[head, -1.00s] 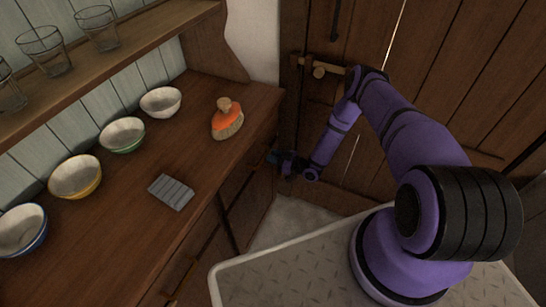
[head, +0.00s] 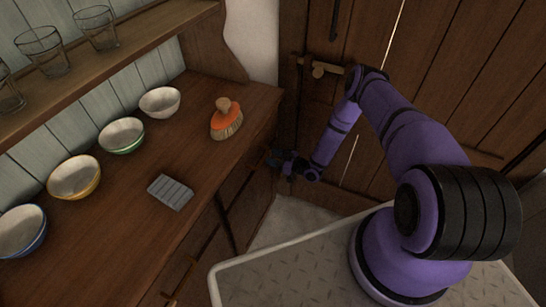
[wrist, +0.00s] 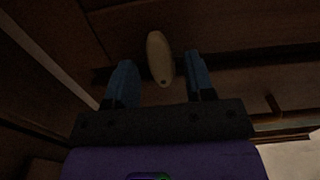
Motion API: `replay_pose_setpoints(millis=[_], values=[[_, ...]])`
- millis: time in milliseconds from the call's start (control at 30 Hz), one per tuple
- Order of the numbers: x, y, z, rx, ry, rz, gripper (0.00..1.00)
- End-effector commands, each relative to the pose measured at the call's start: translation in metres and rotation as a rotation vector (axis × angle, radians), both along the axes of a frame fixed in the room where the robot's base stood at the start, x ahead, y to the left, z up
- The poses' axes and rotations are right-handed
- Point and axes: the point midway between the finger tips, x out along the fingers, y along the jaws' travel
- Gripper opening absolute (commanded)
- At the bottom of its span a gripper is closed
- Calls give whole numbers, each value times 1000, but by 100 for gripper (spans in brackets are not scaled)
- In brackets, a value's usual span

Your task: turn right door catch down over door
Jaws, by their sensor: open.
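The door catch is a pale, oval wooden piece (wrist: 159,58) on a dark wooden front in the wrist view. It stands lengthwise up the picture, with a small dark dot near its lower end. My gripper (wrist: 160,78) is open, with one blue finger on each side of the catch and a visible gap to both. Whether the fingertips reach past its face is unclear. In the head view my gripper (head: 276,160) is low beside the front of the wooden counter (head: 140,215). I cannot make out the catch there.
A brush with an orange top (head: 226,115), a grey ribbed block (head: 170,192) and several bowls (head: 122,136) stand on the counter. A plank door (head: 450,80) with a wooden latch (head: 318,68) is behind my arm. A short peg (wrist: 272,104) sticks out right of my gripper.

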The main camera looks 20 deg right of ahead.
Motion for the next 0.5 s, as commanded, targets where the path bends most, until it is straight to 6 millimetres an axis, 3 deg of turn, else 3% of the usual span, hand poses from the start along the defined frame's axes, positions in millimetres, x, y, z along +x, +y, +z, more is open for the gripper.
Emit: replay_pose_setpoints(millis=[500], values=[[-61, -62, 0, -2, 2, -2, 49]])
